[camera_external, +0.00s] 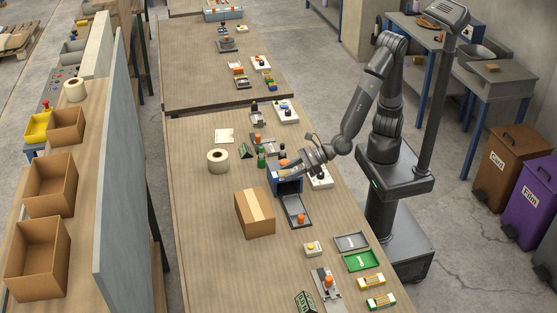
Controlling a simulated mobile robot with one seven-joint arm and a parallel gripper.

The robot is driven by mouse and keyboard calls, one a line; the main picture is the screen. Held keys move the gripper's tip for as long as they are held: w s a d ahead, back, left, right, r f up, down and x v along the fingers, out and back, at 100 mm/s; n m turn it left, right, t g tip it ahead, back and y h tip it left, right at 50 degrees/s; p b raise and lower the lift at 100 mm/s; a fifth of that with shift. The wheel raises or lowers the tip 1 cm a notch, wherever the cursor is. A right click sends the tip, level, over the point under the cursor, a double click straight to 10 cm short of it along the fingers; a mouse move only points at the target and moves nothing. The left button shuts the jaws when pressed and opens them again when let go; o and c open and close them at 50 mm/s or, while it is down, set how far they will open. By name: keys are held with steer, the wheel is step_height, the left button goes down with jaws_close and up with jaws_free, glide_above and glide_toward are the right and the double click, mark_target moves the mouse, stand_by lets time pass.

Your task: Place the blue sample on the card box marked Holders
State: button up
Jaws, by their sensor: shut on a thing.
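My gripper (287,170) is over the small blue machine (289,186) near the middle of the table. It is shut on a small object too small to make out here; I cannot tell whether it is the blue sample. I do not clearly see a separate blue sample. A closed, taped card box (250,218) stands on the table to the left of and in front of my gripper. Three open card boxes (66,127), (51,184), (37,256) stand on the left bench. No Holders marking is readable on any of them.
A tape roll (218,160) lies left of the blue machine. A dark tray with an orange knob (298,212) is in front of it. A green card (361,261) and a grey tray (352,242) lie near the right edge. Bare tabletop surrounds the taped box's left side.

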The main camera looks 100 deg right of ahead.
steer(key=w+d+r, duration=0.4)
steer(key=w+d, duration=0.3)
steer(key=w, duration=0.3)
glide_above(260, 203)
step_height(260, 203, down, 6)
steer(key=shift+f, duration=0.25)
steer(key=shift+a+f, duration=0.1)
steer(key=shift+f, duration=2)
steer(key=shift+f, duration=0.15)
steer(key=o, duration=1)
